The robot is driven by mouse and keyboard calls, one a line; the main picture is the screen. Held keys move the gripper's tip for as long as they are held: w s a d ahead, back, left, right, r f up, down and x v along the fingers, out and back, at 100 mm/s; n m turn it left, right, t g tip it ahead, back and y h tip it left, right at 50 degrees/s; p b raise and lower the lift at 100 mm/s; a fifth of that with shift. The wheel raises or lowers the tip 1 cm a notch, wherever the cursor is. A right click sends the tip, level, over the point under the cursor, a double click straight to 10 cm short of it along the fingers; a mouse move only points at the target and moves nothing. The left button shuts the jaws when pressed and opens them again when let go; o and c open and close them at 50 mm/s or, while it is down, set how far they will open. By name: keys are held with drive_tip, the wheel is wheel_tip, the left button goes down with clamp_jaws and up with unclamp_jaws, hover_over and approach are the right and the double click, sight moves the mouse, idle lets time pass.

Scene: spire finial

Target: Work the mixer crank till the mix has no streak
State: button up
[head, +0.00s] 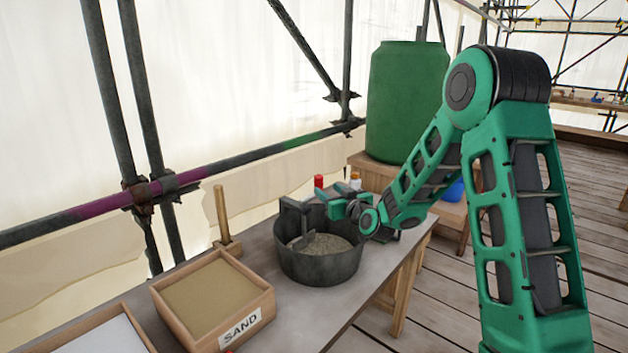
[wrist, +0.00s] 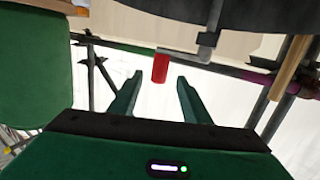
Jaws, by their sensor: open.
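The mixer tub (head: 318,265) is a dark round pan on the bench, holding a grey-beige mix (head: 335,244). Its surface is small in view, and I cannot make out streaks. A dark paddle frame (head: 290,213) stands in the tub. The crank's red grip (head: 319,181) shows above the tub; in the wrist view the red grip (wrist: 160,68) joins a grey crank bar (wrist: 183,52). My gripper (head: 342,208) is open over the tub's far right side. In the wrist view my gripper (wrist: 159,76) has the grip between its fingertip lines, with gaps on both sides.
A SAND box (head: 213,300) and a white-filled tray (head: 100,338) stand on the bench at front left. A wooden-handled tool (head: 222,215) stands behind. A small capped bottle (head: 355,181) is beyond my gripper. A green barrel (head: 405,100) and scaffold poles (head: 150,190) stand behind.

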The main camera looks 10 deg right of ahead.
drive_tip(key=shift+w+a+m+t, duration=0.25)
drive_tip(key=shift+w+m+t, duration=0.05)
drive_tip(key=shift+w+t, duration=0.35)
drive_tip(key=shift+w+a+r, duration=0.1)
drive_tip(key=shift+w+a, duration=0.05)
drive_tip(key=shift+w, duration=0.45)
drive_tip(key=w+a, duration=0.1)
drive_tip(key=w, duration=0.8)
drive_tip(key=shift+w+a, duration=0.2)
drive_tip(key=shift+w, duration=0.15)
clamp_jaws()
drive_tip(key=shift+d, duration=0.15)
